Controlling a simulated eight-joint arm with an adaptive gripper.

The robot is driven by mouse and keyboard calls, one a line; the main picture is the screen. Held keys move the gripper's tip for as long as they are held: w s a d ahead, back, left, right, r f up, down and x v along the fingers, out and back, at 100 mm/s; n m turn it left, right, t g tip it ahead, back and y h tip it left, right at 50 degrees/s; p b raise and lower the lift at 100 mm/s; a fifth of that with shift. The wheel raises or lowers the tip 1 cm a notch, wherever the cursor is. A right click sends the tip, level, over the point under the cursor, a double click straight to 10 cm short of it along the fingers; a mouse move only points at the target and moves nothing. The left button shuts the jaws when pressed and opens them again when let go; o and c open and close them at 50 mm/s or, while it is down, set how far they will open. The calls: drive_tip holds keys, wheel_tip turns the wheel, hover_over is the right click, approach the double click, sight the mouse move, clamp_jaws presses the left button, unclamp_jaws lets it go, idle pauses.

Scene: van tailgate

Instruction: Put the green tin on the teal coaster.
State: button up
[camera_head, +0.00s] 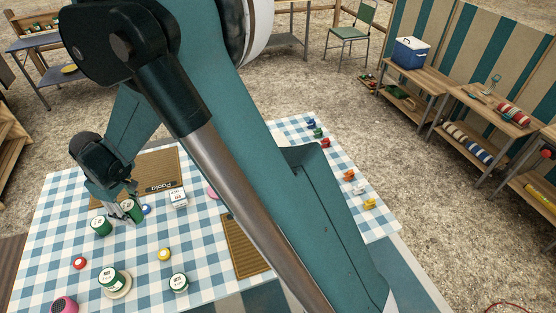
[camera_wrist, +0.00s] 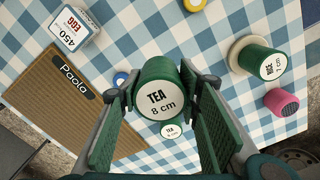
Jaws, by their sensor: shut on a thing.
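My gripper (camera_head: 124,207) is shut on a green tin (camera_head: 134,211) above the left part of the checked table. In the wrist view, the gripper (camera_wrist: 161,84) has one finger on each side of this tin (camera_wrist: 160,92), whose pale lid reads "TEA 8 cm". The lid faces the camera, and the tin looks clear of the cloth. A second green tin (camera_head: 101,226) stands beside it; its lid shows below the held tin in the wrist view (camera_wrist: 171,130). I cannot make out a teal coaster in either view.
Another green tin (camera_head: 110,277) stands on a cream disc (camera_head: 120,293), with one more tin (camera_head: 179,282) to its right. Red (camera_head: 79,263), yellow (camera_head: 164,254) and blue (camera_head: 147,209) round pieces lie around. A white box (camera_head: 178,197) and brown mat (camera_head: 155,167) lie behind.

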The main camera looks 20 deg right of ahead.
drive_tip(key=w+d+m, duration=0.3)
drive_tip(key=w+d, duration=0.2)
drive_tip(key=d, duration=0.6)
drive_tip(key=w+d+r+m+p, duration=0.1)
drive_tip(key=w+d+m, duration=0.3)
drive_tip(key=d, duration=0.7)
drive_tip(key=w+d+m, duration=0.2)
drive_tip(key=w+d, duration=0.4)
drive_tip(key=d, duration=0.6)
drive_tip(key=d+m+p, duration=0.1)
drive_tip(key=d+m, duration=0.6)
drive_tip(key=d, duration=2.7)
drive_tip(key=shift+s+d+r+m+p, duration=0.2)
drive_tip(key=shift+s+r+m+p, duration=0.05)
drive_tip(key=shift+r+m+p, duration=0.15)
drive_tip(key=shift+f+b, duration=0.6)
drive_tip(key=shift+f, duration=2.55)
drive_tip(key=shift+f+b, duration=0.35)
drive_tip(key=shift+f, duration=1.5)
drive_tip(key=shift+f, duration=0.1)
